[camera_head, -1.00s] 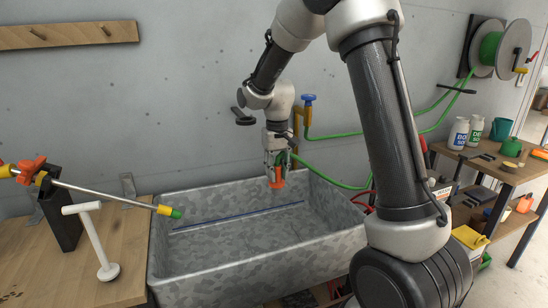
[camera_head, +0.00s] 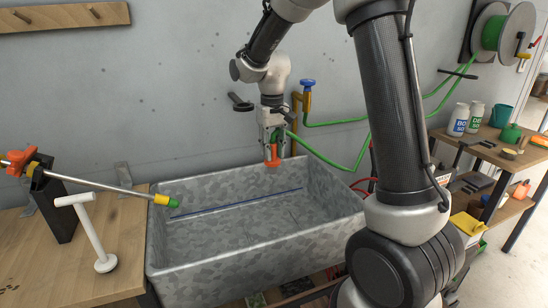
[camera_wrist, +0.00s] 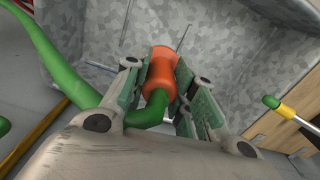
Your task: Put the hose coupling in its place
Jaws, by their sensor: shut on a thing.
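The hose coupling (camera_head: 271,158) is an orange sleeve on the end of a green hose (camera_head: 330,160). My gripper (camera_head: 272,143) is shut on it and holds it above the back part of the grey metal trough (camera_head: 255,263). In the wrist view the orange coupling (camera_wrist: 161,70) sticks out past the fingers, pointing into the trough, with the green hose running off to the left. A metal lance (camera_head: 105,187) with a yellow and green tip (camera_head: 165,201) rests in a black stand (camera_head: 58,208) on the left bench. Its tip reaches over the trough's left edge and is apart from the coupling.
A white T-shaped handle (camera_head: 90,232) stands on the wooden bench (camera_head: 30,270) at left. A blue-topped tap (camera_head: 308,88) is on the wall behind. A hose reel (camera_head: 500,32) and a shelf table (camera_head: 480,150) with bottles are at right. The trough's inside is mostly clear.

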